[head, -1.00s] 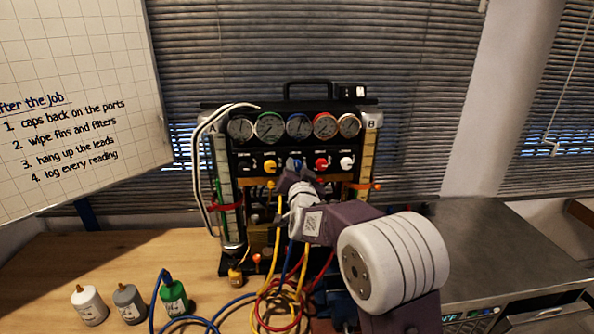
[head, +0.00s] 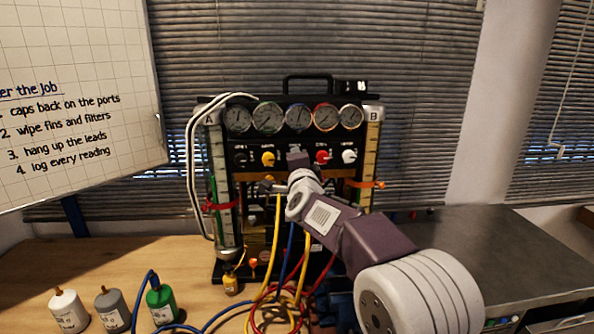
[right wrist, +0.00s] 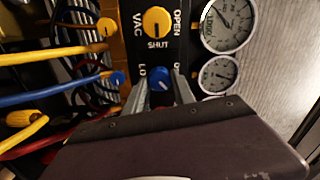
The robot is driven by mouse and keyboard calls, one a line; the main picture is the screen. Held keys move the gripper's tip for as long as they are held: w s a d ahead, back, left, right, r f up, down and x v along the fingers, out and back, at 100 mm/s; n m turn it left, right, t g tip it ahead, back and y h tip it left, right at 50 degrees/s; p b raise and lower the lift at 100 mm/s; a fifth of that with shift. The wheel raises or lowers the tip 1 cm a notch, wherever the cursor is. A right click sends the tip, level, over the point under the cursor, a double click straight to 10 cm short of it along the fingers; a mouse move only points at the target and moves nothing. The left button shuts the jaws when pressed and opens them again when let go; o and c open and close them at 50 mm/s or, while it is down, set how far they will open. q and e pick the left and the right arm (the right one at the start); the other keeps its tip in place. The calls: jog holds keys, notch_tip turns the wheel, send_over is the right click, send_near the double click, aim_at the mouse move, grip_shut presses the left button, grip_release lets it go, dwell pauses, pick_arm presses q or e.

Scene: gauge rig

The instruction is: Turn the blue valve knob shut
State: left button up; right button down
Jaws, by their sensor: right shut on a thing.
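The blue valve knob (right wrist: 159,79) is on the black panel of the gauge rig (head: 265,142). In the right wrist view it sits between the two fingers of my right gripper (right wrist: 159,92), which is shut on it. Its label is partly covered by the fingers, and I cannot read its setting surely. In the head view my right gripper (head: 295,160) reaches the middle of the knob row and hides the blue knob. My left gripper is in neither view.
The yellow knob (right wrist: 157,22) is beside the blue one, with red (head: 322,157) and white (head: 349,156) knobs to the right. Gauges line the top. Hoses (head: 291,240) hang below the right gripper. Bottles (head: 160,303) stand at the left front.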

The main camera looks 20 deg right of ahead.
jog(key=shift+f+m+b, duration=0.15)
jog(key=shift+m+b, duration=1.55)
jog(key=shift+m, duration=2)
jog(key=c, duration=1.1)
grip_release()
jog(key=shift+o, duration=0.2)
